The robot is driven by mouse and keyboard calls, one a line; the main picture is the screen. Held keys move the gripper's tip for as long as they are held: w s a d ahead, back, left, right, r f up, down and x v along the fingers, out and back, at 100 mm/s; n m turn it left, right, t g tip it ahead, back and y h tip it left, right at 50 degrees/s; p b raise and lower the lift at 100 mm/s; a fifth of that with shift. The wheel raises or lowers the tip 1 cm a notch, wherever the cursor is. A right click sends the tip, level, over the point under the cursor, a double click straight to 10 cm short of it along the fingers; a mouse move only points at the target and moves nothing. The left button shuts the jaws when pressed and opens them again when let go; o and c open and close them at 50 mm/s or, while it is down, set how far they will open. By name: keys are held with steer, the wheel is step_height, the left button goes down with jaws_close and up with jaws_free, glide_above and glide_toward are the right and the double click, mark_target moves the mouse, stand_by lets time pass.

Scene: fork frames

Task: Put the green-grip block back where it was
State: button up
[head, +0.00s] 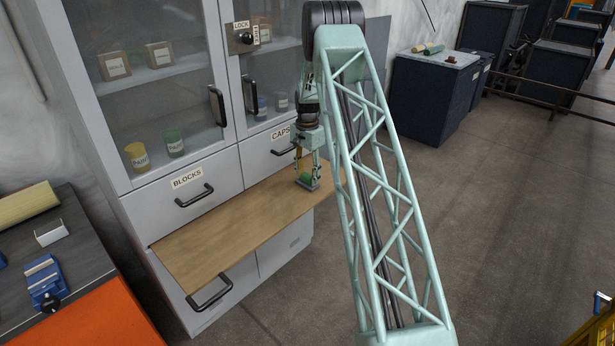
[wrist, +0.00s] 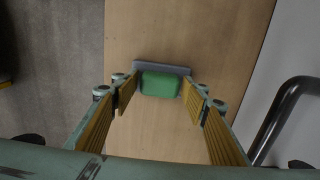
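The green-grip block (wrist: 161,84) has a green grip on a grey base. It is on or just above the wooden pull-out board (wrist: 150,135), near the board's right end in the head view, where the block shows small (head: 306,179). My gripper (head: 307,172) is over the block, pointing down. In the wrist view my gripper (wrist: 160,88) has its yellow-padded fingers on either side of the green grip, with a small gap at each side. It looks open. The drawer labelled BLOCKS (head: 191,193) is shut, left of the gripper and above the board.
The grey cabinet (head: 160,225) has glass doors with dark handles (head: 216,105). The CAPS drawer (head: 268,160) is shut behind my gripper. A workbench (head: 75,245) with a blue vise (head: 45,283) stands at left. The board (head: 215,235) is bare left of the block.

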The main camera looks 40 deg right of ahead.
mark_target(307, 175)
steer(key=shift+o, duration=0.7)
steer(key=shift+r, duration=0.1)
step_height(307, 175, up, 12)
steer(key=p, duration=0.2)
steer(key=shift+r, duration=0.1)
stand_by(0.7)
